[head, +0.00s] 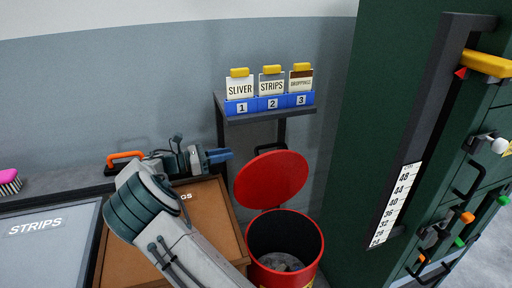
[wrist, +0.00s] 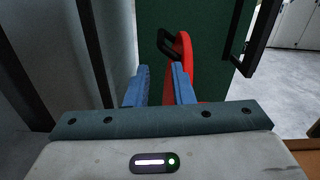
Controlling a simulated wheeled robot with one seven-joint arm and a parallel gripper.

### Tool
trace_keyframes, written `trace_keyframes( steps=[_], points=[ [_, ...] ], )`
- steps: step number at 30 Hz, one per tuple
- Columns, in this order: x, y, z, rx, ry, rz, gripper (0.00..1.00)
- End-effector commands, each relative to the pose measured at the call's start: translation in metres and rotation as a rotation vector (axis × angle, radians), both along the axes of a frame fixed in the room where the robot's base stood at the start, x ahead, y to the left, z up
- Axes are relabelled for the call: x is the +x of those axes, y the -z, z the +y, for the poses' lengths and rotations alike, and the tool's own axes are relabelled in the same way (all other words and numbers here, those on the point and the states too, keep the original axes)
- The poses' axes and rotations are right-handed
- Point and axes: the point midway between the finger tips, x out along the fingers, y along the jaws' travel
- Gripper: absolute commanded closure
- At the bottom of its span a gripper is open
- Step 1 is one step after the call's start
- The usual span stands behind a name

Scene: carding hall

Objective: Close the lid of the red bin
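The red bin (head: 309,243) stands at the lower middle of the head view with grey material inside. Its round red lid (head: 271,180) is tipped up at the bin's back, so the bin is open. The lid shows nearly edge-on in the wrist view (wrist: 183,50), with a black handle (wrist: 166,43) on its outer side. My gripper (head: 228,155) is left of the lid in the head view, near its upper edge. In the wrist view its two blue fingers (wrist: 160,82) are apart with nothing held between them. The right finger overlaps the lid; contact cannot be told.
A shelf (head: 262,117) with several labelled cards is on the wall above the lid. A green cabinet (head: 370,120) with handles and a scale stands right of the bin. A brown-topped container (head: 215,203) and a STRIPS container (head: 50,255) are at the left.

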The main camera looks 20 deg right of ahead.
Motion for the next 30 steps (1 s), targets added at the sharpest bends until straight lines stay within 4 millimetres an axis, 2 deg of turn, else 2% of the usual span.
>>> trace_keyframes(
  steps=[1, 6, 15, 21, 28, 29, 30],
  points=[
    [0.000, 0.000, -0.016, 0.000, 0.010, 0.000, 0.78],
    [-0.001, 0.001, -0.055, 0.000, 0.012, 0.000, 0.78],
    [-0.001, 0.000, -0.100, 0.000, 0.005, 0.000, 0.78],
    [0.000, 0.000, -0.111, 0.001, 0.004, -0.001, 0.78],
    [0.000, 0.000, -0.111, 0.001, 0.003, -0.001, 0.78],
    [0.000, 0.000, -0.112, 0.001, 0.003, -0.001, 0.81],
    [0.000, 0.000, -0.111, 0.001, 0.003, -0.001, 0.92]
  ],
)
